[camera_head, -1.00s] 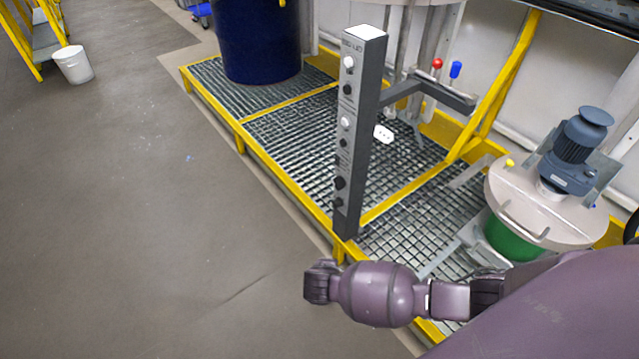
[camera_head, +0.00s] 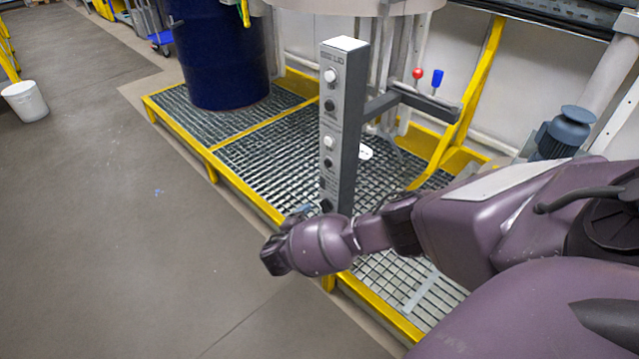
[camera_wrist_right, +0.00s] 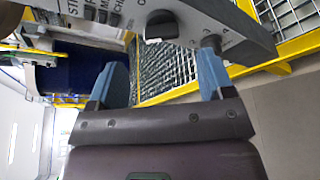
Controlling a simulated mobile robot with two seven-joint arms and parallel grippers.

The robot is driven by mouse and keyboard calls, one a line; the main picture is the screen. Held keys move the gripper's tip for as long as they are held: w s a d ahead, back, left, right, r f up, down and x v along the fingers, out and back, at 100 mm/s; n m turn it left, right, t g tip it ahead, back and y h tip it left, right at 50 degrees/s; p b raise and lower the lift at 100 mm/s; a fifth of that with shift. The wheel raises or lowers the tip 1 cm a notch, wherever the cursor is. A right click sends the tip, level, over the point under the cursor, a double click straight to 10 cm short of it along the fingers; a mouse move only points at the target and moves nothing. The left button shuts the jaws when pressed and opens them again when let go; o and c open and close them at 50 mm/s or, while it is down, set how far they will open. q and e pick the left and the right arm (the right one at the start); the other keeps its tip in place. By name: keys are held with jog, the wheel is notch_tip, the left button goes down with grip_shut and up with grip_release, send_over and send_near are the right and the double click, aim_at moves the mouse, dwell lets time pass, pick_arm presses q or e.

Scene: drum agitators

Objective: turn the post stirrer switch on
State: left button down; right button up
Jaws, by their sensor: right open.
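The grey control post (camera_head: 340,120) stands upright at the front edge of the grated platform in the head view. White and black knobs run down its front face. In the right wrist view a black rotary knob (camera_wrist_right: 161,25) sits on the post's panel (camera_wrist_right: 205,22), close ahead of my right gripper (camera_wrist_right: 158,78). The gripper's two blue fingers are apart, with nothing between them. The knob lies just beyond the gap, not gripped. In the head view my right arm reaches in from the right to the post's lower part; its fingers are mostly hidden. My left gripper is out of view.
A blue drum (camera_head: 222,55) stands on the grating (camera_head: 270,160) behind the post. A bracket (camera_head: 425,102) juts right from the post. A mixer motor (camera_head: 566,135) is at right. A white bucket (camera_head: 25,101) stands far left. The floor (camera_head: 120,240) at left is clear.

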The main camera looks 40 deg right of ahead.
aim_at(323, 209)
jog(key=x, duration=0.2)
jog(key=b+x, duration=0.1)
jog(key=x, duration=0.2)
jog(key=shift+d+f, duration=0.25)
jog(key=shift+f, duration=0.15)
jog(key=shift+w+d+b, duration=0.4)
jog(key=shift+d+b, duration=0.05)
jog(key=shift+d, duration=0.3)
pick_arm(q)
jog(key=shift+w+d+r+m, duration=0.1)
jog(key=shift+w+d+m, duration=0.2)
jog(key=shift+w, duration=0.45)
pick_arm(e)
jog(key=c, duration=0.9)
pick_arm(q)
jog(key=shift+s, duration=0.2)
